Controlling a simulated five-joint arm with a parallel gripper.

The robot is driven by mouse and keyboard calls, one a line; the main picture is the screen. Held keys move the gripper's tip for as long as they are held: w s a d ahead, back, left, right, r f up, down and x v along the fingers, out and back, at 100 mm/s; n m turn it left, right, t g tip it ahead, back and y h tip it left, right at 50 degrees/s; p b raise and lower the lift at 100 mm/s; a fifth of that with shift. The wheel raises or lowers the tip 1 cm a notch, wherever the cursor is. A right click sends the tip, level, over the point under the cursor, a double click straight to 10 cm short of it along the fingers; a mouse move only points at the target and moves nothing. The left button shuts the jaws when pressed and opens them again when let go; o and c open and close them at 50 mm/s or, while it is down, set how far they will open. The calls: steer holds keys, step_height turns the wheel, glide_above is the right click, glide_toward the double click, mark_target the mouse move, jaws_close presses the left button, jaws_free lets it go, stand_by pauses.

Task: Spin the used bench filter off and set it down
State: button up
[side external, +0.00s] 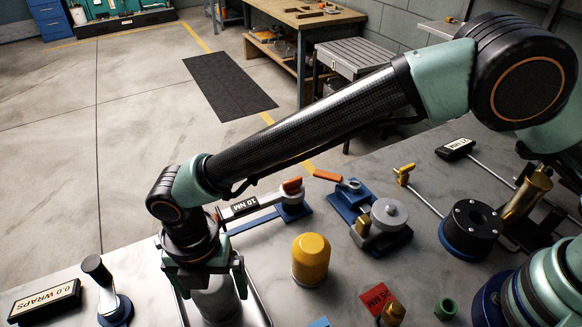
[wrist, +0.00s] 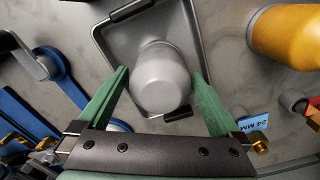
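A grey canister, which looks like the filter, (wrist: 161,77) stands in a shallow metal tray (wrist: 103,45) in the wrist view. In the side view the canister (side external: 216,304) is below my gripper, partly hidden by it. My gripper (wrist: 160,78) has its two green fingers on either side of the canister, with a narrow gap showing at each side. In the side view my gripper (side external: 208,280) points down over the tray. A yellow canister (side external: 311,259) stands upright on the bench to the right; it also shows in the wrist view (wrist: 290,42).
A black round mount with a blue base (side external: 474,228) is at right. A red tag (side external: 378,297), a green fitting (side external: 447,308) and a blue 24 MM tag (wrist: 257,125) are nearby. A 0.0 WRAPS display (side external: 46,302) is at left.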

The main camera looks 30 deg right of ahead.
step_height(320, 180, up, 12)
steer(key=shift+r, duration=0.1)
stand_by(0.5)
steer(key=w+d+r+m+t, duration=0.1)
steer(key=w+d+r+m, duration=0.2)
steer(key=d, duration=0.4)
steer(key=w+d+r+m+y, duration=0.1)
steer(key=w+d+r+m, duration=0.15)
steer(key=d+m, duration=0.4)
steer(key=w+d+r+m+t, duration=0.15)
steer(key=d+r+m, duration=0.25)
steer(key=d, duration=0.4)
steer(key=s+d+m+t, duration=0.1)
steer(key=s+d+m, duration=0.1)
steer(key=d+m, duration=0.3)
steer(key=s+d+m+t, duration=0.1)
steer(key=s+d+m, duration=0.2)
steer(key=d+m, duration=0.3)
steer(key=s+d+f+m+t+h, duration=0.1)
steer(key=s+d+m, duration=0.1)
steer(key=d+m, duration=0.4)
steer(key=d, duration=0.4)
steer(key=shift+s+d, duration=0.25)
steer(key=shift+s, duration=0.05)
